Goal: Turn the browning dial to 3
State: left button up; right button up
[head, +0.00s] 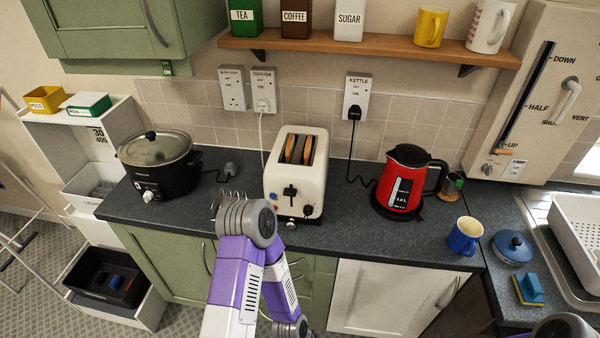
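The cream toaster (272,180) stands on the dark worktop near the middle, with two slices of bread (307,150) showing in its slots. Its front has a black lever (290,192) and a small dark round knob (308,210) low on the right, which looks like the browning dial. Its marks and pointer are too small to read. Small coloured buttons are low on the front, partly close behind my purple arm. My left arm is folded below and in front of the toaster, its joint near the toaster's lower left. Neither of my grippers shows.
A black slow cooker (165,180) stands left and a red kettle (402,188) right of the toaster. Worktop between toaster and kettle is mostly clear, apart from a black cord.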

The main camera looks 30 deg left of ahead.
aim_at(308, 209)
jog(key=u, duration=0.15)
jog(key=k, duration=0.7)
jog(key=u, duration=1)
jog(key=i, duration=0.5)
jog(key=z, duration=0.05)
